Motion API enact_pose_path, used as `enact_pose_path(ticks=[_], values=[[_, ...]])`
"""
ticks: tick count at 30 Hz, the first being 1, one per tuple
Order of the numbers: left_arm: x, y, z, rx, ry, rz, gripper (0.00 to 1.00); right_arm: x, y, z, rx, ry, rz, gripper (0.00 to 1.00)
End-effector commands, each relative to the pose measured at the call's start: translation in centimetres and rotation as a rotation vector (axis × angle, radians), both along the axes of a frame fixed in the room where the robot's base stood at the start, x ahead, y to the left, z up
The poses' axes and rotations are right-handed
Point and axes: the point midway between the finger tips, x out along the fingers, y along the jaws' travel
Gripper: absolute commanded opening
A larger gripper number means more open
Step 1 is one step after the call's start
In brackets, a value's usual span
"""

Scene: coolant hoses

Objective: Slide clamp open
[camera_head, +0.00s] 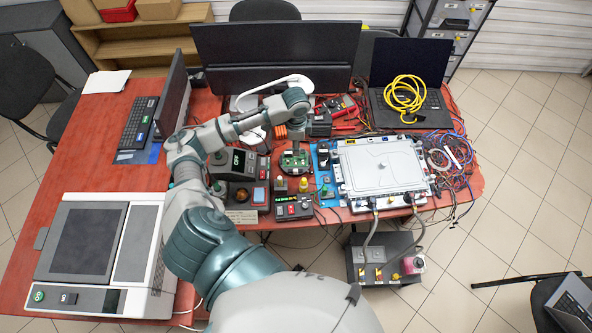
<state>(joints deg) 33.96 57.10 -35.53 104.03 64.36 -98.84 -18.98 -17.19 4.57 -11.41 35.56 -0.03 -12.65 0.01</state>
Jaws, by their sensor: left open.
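Two grey coolant hoses (372,232) run from the front edge of a silver metal box (380,165) down to a dark unit (383,258) below the table edge. Small fittings show where the hoses meet each unit. A clamp is too small to make out with certainty. My right gripper is not in view.
A green circuit board (294,160), small control boxes (293,207) and tangled cables (450,158) crowd the red table around the silver box. A laptop with a yellow cable coil (405,94) stands behind. Tiled floor (510,200) at right is mostly free.

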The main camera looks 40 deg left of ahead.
Motion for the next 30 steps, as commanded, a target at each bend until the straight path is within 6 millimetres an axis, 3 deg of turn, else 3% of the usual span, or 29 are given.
enact_pose_path(ticks=[5,18,24,30], values=[[-0.1,0.0,-2.9,0.000,0.005,0.001,0.41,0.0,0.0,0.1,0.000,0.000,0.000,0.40],[-0.1,-0.2,-13.1,0.002,0.003,0.001,0.41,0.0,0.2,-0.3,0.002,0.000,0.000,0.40],[-0.1,-0.1,-15.9,0.002,0.001,0.000,0.41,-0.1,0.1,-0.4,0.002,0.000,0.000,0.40],[-0.1,0.1,-16.6,0.001,-0.001,-0.001,0.41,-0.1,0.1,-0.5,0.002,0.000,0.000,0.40]])
